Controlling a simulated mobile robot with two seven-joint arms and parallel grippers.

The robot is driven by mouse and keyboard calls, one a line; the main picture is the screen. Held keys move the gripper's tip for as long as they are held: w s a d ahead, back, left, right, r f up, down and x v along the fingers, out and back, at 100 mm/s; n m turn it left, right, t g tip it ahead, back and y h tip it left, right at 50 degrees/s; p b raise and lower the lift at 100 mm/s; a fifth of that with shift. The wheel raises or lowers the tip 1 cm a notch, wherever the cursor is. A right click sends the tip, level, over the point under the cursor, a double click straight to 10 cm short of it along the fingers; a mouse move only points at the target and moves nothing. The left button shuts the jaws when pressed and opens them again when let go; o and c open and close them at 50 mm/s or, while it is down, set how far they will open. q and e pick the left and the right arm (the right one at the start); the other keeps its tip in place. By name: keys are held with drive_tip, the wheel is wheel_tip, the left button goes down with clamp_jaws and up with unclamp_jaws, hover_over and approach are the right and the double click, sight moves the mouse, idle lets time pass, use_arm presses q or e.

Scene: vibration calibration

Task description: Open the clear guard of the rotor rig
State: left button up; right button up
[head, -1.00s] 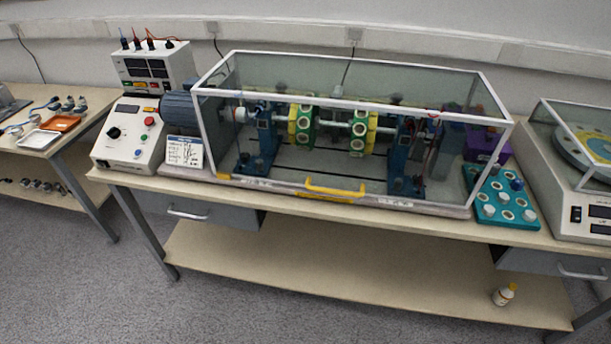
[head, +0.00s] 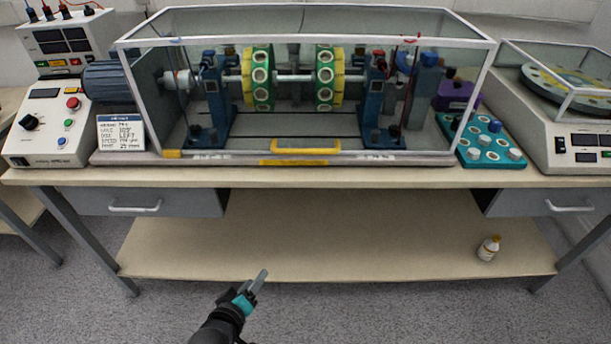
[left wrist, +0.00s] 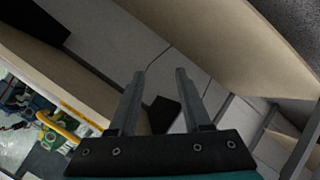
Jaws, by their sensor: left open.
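The clear guard (head: 210,135) is a see-through box with a white frame over the rotor rig on the bench, and it is closed. Its yellow handle (head: 306,147) is at the lower front edge, near the middle. Inside are a shaft with two green and yellow discs (head: 258,78) and blue supports. My left gripper (head: 258,281) is low in front of the bench, below and well apart from the handle. In the left wrist view its two fingers (left wrist: 158,100) are apart and empty; the yellow handle (left wrist: 58,128) shows at the left. My right gripper is not in view.
A control box (head: 45,125) and a printed card (head: 121,133) stand left of the guard. A teal tray (head: 467,155) with knobs and a balance (head: 580,140) are at the right. A small bottle (head: 488,248) stands on the lower shelf (head: 350,240).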

use_arm(q)
drive_tip(key=w+d+r+n+t+h+b, duration=0.2)
drive_tip(key=w+d+r+n+t+b, duration=0.15)
drive_tip(key=w+r+b, duration=0.5)
drive_tip(key=n+t+h+b, duration=0.2)
drive_tip(key=n+t+h, duration=0.1)
drive_tip(key=t, duration=0.1)
approach(305, 149)
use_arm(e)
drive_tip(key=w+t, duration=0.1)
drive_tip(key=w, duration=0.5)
use_arm(q)
drive_tip(key=shift+m+g, duration=0.25)
drive_tip(key=b+x, duration=0.2)
drive_tip(key=x, duration=0.2)
drive_tip(key=b+x, duration=0.2)
drive_tip(key=x, duration=0.2)
drive_tip(key=shift+f, duration=0.25)
drive_tip(key=shift+b+x, duration=0.55)
drive_tip(key=shift+x, duration=0.45)
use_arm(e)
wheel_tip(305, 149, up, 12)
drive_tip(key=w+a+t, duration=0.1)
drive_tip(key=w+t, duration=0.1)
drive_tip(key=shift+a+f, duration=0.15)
use_arm(q)
drive_tip(key=shift+r, duration=0.1)
drive_tip(key=shift+c, duration=0.2)
clamp_jaws()
